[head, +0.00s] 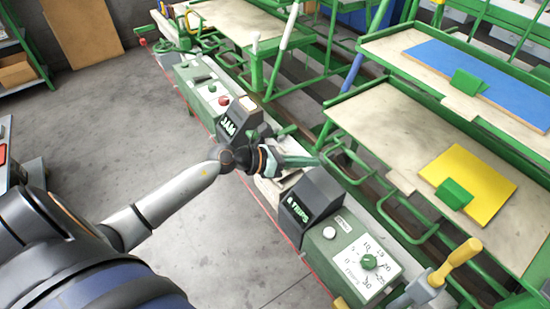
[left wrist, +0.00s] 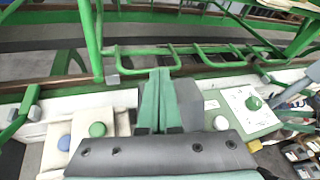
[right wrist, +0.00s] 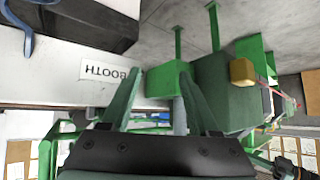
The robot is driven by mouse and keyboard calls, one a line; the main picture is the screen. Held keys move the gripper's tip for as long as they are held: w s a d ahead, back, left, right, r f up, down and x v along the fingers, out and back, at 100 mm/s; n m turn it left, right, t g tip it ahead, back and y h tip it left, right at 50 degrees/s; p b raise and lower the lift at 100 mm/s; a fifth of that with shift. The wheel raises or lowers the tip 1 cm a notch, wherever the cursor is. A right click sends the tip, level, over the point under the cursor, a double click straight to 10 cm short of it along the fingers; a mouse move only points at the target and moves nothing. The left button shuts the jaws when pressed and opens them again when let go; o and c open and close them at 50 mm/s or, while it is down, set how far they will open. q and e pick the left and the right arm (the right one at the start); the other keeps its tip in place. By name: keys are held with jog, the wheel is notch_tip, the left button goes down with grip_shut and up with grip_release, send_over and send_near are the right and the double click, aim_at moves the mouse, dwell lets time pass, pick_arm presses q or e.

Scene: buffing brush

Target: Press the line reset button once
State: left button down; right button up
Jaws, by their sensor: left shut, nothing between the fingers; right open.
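My left gripper (head: 312,161) is shut and empty in the head view, above the console between the dark "JAM" box (head: 232,124) and the dark "8 TRIPS" box (head: 312,198). Its closed fingers (left wrist: 160,100) also show in the left wrist view. A white round button (head: 329,232) sits on the green panel beyond the "8 TRIPS" box; it shows in the left wrist view (left wrist: 221,122) right of the fingers, apart from them. A red button (head: 224,100) and a green button (head: 212,87) are on the far panel. No reset label is readable. My right gripper (right wrist: 160,85) is open and empty.
A green dial knob (head: 369,261) is on a numbered plate beside the white button. A yellow-handled tool (head: 455,262) stands at lower right. Green-framed benches hold a yellow board (head: 468,184) and a blue board (head: 480,80). The right wrist view shows a "BOOTH" label (right wrist: 104,73).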

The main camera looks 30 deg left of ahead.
pick_arm(q)
jog(key=w+a+m+y, duration=0.2)
jog(key=a+m+y, duration=0.1)
jog(key=a, duration=0.4)
jog(key=w+a+m+g+y, duration=0.1)
jog(key=w+a+m+y, duration=0.1)
jog(key=a, duration=0.5)
jog(key=shift+w+r+m+g+y, duration=0.25)
jog(key=shift+r+m+g+y, duration=0.1)
jog(key=shift+m+y, duration=0.6)
jog(key=shift+f, duration=0.15)
notch_tip(320, 180, down, 8)
jog(key=b, duration=0.6)
jog(key=shift+f+b, duration=0.3)
